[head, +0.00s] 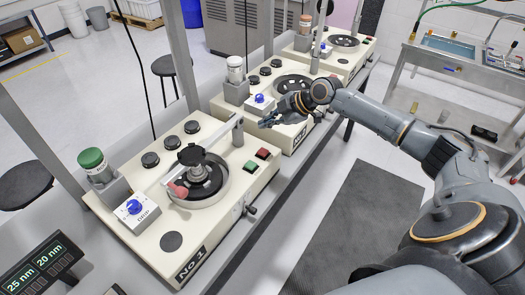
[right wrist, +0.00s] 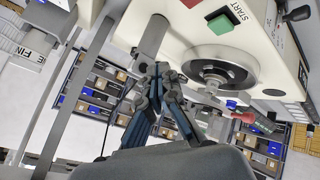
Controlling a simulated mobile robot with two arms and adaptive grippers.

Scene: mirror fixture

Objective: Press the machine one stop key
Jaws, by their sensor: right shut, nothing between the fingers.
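The nearest machine (head: 180,238) is cream, with a round polishing plate and a red-knobbed lever. On its right front corner sit a red key (head: 263,154) and a green key (head: 250,167). My right gripper (head: 268,122) is shut and empty, beyond the red key in the head view and apart from it. In the right wrist view the shut fingers (right wrist: 158,72) show below a machine panel. That panel has a green key (right wrist: 221,23) beside a START label; a red key (right wrist: 190,3) is partly cut off at the top edge. My left gripper is not in view.
A second cream machine (head: 224,106) and a third (head: 356,59) stand further along the bench. A blue dial box (head: 137,208) and green-capped bottle (head: 91,159) are at left. A dark mat (head: 358,230) lies on the floor.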

